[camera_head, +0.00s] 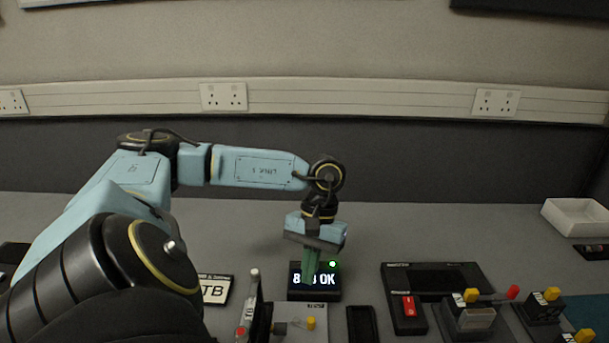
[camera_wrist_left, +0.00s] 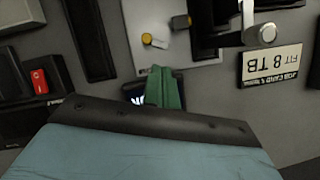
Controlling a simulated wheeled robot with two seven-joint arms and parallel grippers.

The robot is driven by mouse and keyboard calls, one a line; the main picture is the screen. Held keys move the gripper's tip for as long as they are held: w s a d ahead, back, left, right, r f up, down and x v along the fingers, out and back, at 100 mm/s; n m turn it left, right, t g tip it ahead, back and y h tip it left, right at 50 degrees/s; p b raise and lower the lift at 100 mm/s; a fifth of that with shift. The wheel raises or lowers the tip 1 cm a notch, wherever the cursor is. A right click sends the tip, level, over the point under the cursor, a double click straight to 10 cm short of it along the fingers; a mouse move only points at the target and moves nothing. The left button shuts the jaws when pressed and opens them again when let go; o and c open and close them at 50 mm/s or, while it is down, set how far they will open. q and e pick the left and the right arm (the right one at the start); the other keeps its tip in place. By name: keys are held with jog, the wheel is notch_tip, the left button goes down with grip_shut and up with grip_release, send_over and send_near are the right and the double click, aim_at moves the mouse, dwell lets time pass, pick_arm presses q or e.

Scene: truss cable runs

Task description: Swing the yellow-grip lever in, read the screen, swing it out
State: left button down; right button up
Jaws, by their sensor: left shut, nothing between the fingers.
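A small black screen unit (camera_head: 299,295) stands on the bench and shows white text, partly hidden, ending in "OK", with a green light at its top right. My left gripper (camera_head: 309,281) has its green fingers shut and empty, pointing down in front of the screen and covering part of the text. In the left wrist view the shut fingers (camera_wrist_left: 164,92) overlap the dark screen. A light metal plate with a small yellow grip (camera_head: 311,323) lies just in front of the screen; the grip also shows in the left wrist view (camera_wrist_left: 147,39), apart from the fingers. My right gripper is out of view.
A black unit with a red switch (camera_head: 408,306) and several yellow-topped blocks stand right. A white tray (camera_head: 575,218) sits far right. The bench behind is clear.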

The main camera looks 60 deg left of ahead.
pick_arm(q)
jog(key=shift+p+v, duration=0.65)
jog(key=shift+v, duration=0.8)
